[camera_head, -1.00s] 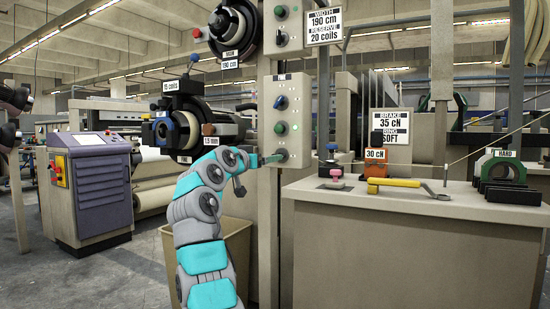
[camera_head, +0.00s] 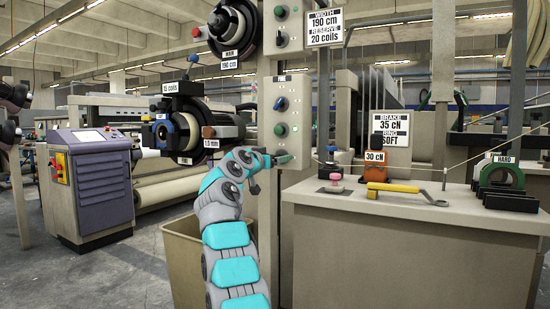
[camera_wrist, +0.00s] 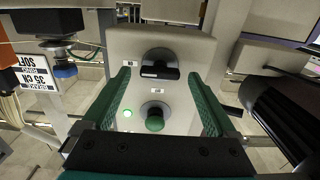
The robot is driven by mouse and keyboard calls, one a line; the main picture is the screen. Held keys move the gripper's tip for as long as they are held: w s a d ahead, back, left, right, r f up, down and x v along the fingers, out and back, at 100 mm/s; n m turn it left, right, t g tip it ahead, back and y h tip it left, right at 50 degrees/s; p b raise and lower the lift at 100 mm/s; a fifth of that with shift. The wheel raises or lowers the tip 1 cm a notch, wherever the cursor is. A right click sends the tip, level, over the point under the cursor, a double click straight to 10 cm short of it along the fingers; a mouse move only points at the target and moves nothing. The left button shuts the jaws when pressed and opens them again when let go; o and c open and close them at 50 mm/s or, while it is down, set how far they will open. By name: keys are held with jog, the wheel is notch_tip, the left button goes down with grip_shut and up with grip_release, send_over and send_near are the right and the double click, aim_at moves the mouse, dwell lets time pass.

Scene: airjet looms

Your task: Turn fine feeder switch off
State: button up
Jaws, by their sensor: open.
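A grey switch panel (camera_head: 296,110) on a post carries a blue knob (camera_head: 281,104), a green button (camera_head: 281,130) and a lit green lamp (camera_head: 295,128). Below them, my gripper (camera_head: 285,159) hides the lowest knob in the head view. The wrist view is upside down. It shows that black rotary knob (camera_wrist: 158,73), its handle lying crosswise with a white mark, and the green button (camera_wrist: 155,121) with the lamp glowing beside it. My gripper (camera_wrist: 160,84) is open, its green fingers on either side of the knob. I cannot tell whether they touch it. Small labels are unreadable.
The yarn feeders (camera_head: 195,130) hang left of the panel. A cabinet (camera_head: 410,235) at right bears a yellow-handled wrench (camera_head: 395,188), an orange tensioner (camera_head: 375,170) and a green horseshoe-shaped part (camera_head: 502,175). A beige bin (camera_head: 180,255) stands beneath the arm.

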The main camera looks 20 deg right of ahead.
jog(key=c, duration=1.4)
jog(key=shift+o, duration=0.2)
